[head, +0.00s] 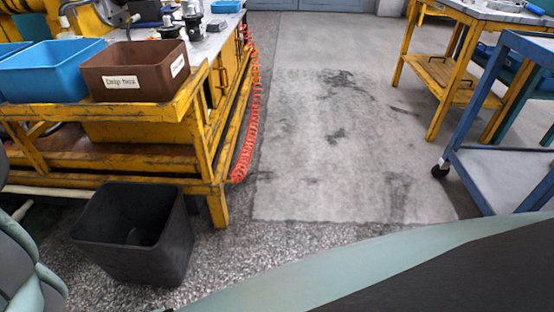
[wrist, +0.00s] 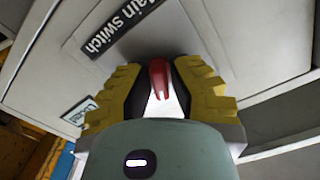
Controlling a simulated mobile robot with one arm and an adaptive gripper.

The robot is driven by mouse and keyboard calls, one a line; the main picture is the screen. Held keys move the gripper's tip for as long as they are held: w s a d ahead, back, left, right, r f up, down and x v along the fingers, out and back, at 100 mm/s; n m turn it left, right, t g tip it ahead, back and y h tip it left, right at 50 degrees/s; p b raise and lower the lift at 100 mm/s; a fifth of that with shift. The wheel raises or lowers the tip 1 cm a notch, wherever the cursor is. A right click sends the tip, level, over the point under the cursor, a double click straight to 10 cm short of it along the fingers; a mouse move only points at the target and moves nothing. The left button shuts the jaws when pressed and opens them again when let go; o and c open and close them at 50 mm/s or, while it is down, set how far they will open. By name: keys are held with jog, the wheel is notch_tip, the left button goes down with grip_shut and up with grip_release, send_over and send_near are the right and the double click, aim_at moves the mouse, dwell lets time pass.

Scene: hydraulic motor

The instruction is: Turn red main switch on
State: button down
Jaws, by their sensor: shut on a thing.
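In the wrist view, the red main switch (wrist: 159,80) is a small red handle on a pale grey cabinet front. A black label reading "Main Switch" (wrist: 118,27) is fixed above and to the left of it. My gripper (wrist: 158,88) has its yellow, ridged fingers on both sides of the red handle and is shut on it. The lower part of the handle and the base around it are partly hidden by the fingers and my gripper body. The head view shows neither the switch nor my gripper.
In the head view, a yellow workbench (head: 205,130) carries a brown bin (head: 135,85) and a blue bin (head: 52,85). A black bin (head: 135,245) stands on the floor. A blue cart (head: 500,165) is at the right. The middle floor (head: 330,130) is clear.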

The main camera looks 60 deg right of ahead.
jog(key=shift+s+d+f+m+b, duration=0.1)
jog(key=shift+f+m+b, duration=0.7)
jog(key=shift+m, duration=0.2)
jog(key=shift+r+m+b, duration=0.2)
jog(key=shift+m+b, duration=0.3)
jog(key=shift+m, duration=0.2)
jog(key=shift+s, duration=0.1)
jog(key=c, duration=1.3)
grip_release()
jog(key=shift+r, duration=0.1)
jog(key=o, duration=0.3)
jog(key=shift+w+r, duration=0.2)
jog(key=shift+r, duration=0.05)
jog(key=shift+a+r, duration=0.15)
jog(key=shift+a, duration=0.05)
jog(key=shift+s+d, duration=0.1)
